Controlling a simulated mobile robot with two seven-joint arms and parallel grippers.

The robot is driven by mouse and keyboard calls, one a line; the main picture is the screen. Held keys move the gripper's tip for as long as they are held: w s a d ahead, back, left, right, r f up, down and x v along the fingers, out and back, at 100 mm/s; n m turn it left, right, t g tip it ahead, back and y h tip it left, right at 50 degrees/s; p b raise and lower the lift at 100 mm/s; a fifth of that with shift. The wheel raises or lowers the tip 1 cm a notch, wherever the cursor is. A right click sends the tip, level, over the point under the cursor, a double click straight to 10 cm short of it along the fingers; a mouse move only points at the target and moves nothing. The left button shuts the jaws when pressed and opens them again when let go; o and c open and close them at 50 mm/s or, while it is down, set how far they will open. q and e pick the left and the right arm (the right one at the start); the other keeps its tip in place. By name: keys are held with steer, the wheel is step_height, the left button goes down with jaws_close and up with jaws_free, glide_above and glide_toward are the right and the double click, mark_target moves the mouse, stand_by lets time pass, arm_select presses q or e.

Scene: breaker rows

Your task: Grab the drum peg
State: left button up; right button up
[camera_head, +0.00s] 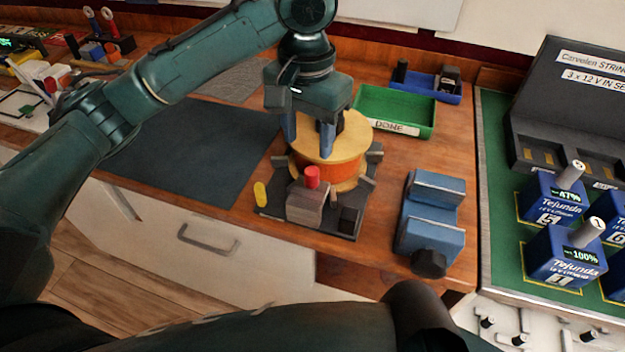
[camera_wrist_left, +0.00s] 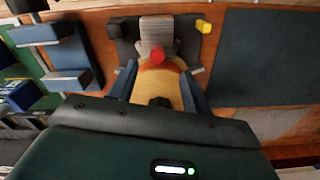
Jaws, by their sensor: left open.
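The drum (camera_head: 345,150) has a pale wooden top, an orange band and a wooden lower rim. It stands on a dark base (camera_head: 270,208) on the bench. A dark stub that looks like the drum peg (camera_wrist_left: 160,102) rises from its top in the left wrist view, partly hidden by my gripper body. My left gripper (camera_head: 308,138) points down over the drum, open. In the left wrist view its blue fingers (camera_wrist_left: 160,88) stand on either side of the drum top and peg. I cannot tell whether they touch anything. My right gripper is out of view.
A red knob (camera_head: 312,176) on a grey block and a yellow piece (camera_head: 260,194) sit at the base's front. A blue vise-like block (camera_head: 430,225) stands to the right, a green DONE tray (camera_head: 395,98) behind. A dark mat (camera_head: 190,150) at left is clear.

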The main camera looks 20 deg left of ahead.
mark_target(312, 171)
arm_select(q)
steer(key=f, duration=0.7)
steer(key=shift+w+d+f, duration=0.2)
steer(key=shift+f, duration=0.15)
jaws_close()
